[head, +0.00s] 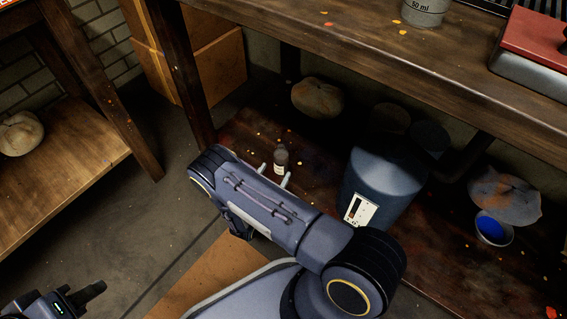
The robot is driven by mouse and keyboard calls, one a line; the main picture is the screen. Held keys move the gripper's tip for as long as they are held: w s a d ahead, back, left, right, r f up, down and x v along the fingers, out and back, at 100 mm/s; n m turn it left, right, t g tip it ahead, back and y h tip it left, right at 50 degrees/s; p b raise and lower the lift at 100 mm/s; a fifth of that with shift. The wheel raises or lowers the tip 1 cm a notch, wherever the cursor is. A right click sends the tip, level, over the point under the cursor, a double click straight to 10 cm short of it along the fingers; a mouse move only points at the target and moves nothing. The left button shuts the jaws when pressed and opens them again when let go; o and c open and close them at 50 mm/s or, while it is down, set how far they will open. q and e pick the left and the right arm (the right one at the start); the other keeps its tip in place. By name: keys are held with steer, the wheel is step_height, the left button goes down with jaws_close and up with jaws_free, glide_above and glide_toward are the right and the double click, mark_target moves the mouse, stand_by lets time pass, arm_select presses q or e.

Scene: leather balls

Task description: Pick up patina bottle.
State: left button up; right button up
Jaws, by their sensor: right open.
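A small dark bottle (281,158) with a pale label, which looks like the patina bottle, stands upright on the lower shelf (262,138) of the workbench. My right gripper (275,174) is open, with its two pale fingertips showing just in front of the bottle, one to each side. I cannot tell whether they touch it. My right forearm hides the rest of this gripper. My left gripper (88,294) is at the bottom left corner, far from the bottle, partly cut off by the frame edge. Its jaw state is unclear.
A blue-grey container (385,185) stands right of the bottle. A pale, stained round object (318,97) lies behind it. A bowl of blue paint (492,230) is further right. The bench top (350,45) overhangs the shelf, and a bench leg (184,75) stands left.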

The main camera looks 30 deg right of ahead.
mark_target(283, 157)
steer(key=b+x, duration=0.2)
steer(key=x, duration=0.4)
steer(key=shift+w+d+b, duration=0.15)
steer(key=shift+d+b, duration=0.15)
steer(key=shift+b, duration=0.05)
steer(key=shift+w+d+r, duration=0.15)
steer(key=shift+w+d, duration=0.1)
steer(key=shift+d, duration=0.05)
steer(key=c, duration=1.2)
steer(key=shift+o, duration=0.2)
steer(key=shift+r, duration=0.1)
